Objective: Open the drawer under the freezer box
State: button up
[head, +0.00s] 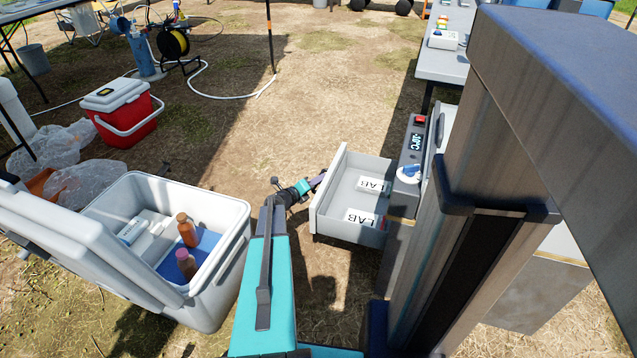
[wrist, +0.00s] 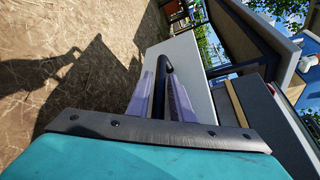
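The drawer (head: 328,192) under the freezer box is pulled well out to the left in the head view. Two white packs marked LAB (head: 374,186) lie in it. The freezer box (head: 415,142) has a small lit display and a red part on top. My gripper (head: 318,182) is at the outer face of the drawer front. In the wrist view, its purple fingers (wrist: 164,95) sit on both sides of the dark bar handle (wrist: 166,68) and appear closed on it. The drawer's pale front panel (wrist: 190,60) lies beyond the fingers.
An open white cooler (head: 225,225) with brown bottles stands left of my arm. A red cooler (head: 125,112) and clear plastic bags (head: 85,180) are farther left. A grey table (head: 440,62) is behind the freezer. Bare ground lies between.

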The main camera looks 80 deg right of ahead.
jog(key=shift+c, duration=0.3)
grip_shut()
jog(key=shift+s+d, duration=0.1)
jog(key=shift+d, duration=0.05)
